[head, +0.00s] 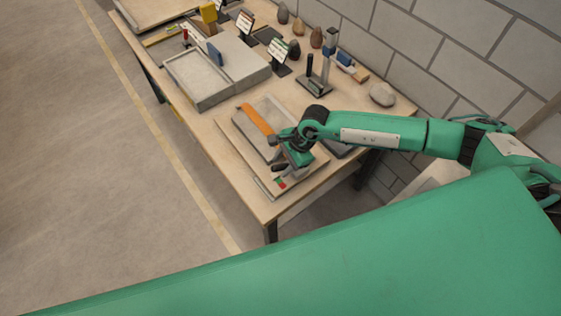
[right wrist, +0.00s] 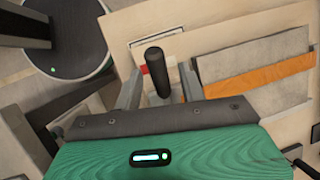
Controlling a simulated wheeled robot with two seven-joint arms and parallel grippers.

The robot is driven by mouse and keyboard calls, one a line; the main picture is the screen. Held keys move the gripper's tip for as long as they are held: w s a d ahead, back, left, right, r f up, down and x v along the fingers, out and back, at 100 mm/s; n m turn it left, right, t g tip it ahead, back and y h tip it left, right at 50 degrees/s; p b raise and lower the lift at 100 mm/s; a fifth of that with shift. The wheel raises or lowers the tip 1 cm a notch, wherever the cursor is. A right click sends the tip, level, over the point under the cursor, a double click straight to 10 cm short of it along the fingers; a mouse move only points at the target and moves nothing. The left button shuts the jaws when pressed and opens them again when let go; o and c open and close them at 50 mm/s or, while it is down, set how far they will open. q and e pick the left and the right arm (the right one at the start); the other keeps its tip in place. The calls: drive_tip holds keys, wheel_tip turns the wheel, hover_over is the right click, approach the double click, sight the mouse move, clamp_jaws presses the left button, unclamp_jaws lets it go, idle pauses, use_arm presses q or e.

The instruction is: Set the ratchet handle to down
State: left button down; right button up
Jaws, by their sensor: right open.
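The ratchet handle (right wrist: 156,70) is a black rounded grip in the right wrist view, standing up between the fingers of my right gripper (right wrist: 160,88). The gripper is open, one grey finger on each side of the grip; I cannot tell whether either finger touches it. In the head view, my right gripper (head: 284,166) is over the near edge of the sandbed (head: 234,124) and largely hides the handle. A red patch lies behind the grip in the wrist view; a red and green marker (head: 281,183) shows beside the gripper in the head view. My left gripper is not in view.
An orange strip (head: 256,119) lies across the sandbed. A grey tray (head: 200,88), a black stand (head: 314,85), small sign stands and several stones are farther back on the wooden table (head: 205,126). A block wall runs along the right side.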

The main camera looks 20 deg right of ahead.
drive_tip(key=shift+x, duration=0.95)
